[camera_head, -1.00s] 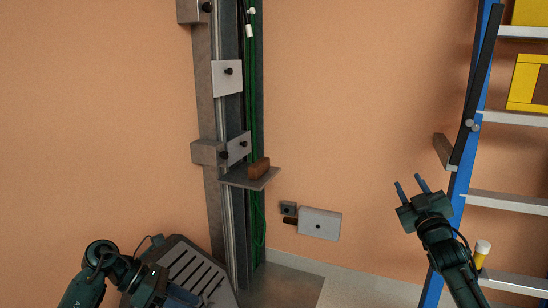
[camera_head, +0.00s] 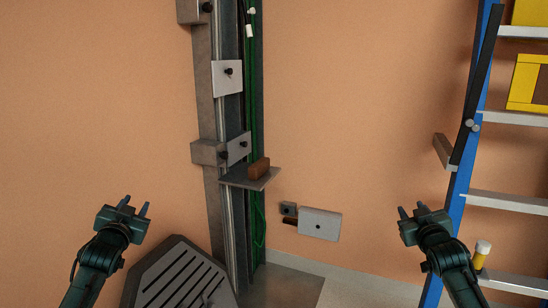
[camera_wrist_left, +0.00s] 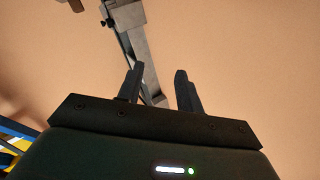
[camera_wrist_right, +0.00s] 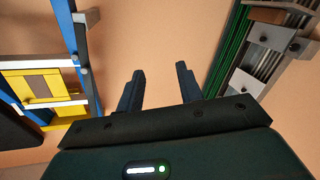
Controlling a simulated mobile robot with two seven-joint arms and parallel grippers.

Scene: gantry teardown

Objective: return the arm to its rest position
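My left gripper (camera_head: 135,207) is at the lower left in the head view, raised in front of the bare wall, with its fingers apart and nothing between them. In the left wrist view its fingers (camera_wrist_left: 160,88) are open and empty. My right gripper (camera_head: 411,212) is at the lower right in the head view, left of the blue rack upright. Its fingers also stand apart and empty in the right wrist view (camera_wrist_right: 158,88). Neither gripper touches anything.
The gantry column (camera_head: 228,130) stands between the arms, with a small shelf (camera_head: 240,181) bearing a brown block (camera_head: 259,168). A slotted grey plate (camera_head: 180,275) lies at lower left. A blue-sided shelf rack (camera_head: 460,190) stands close to the right arm. A grey box (camera_head: 320,224) is on the wall.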

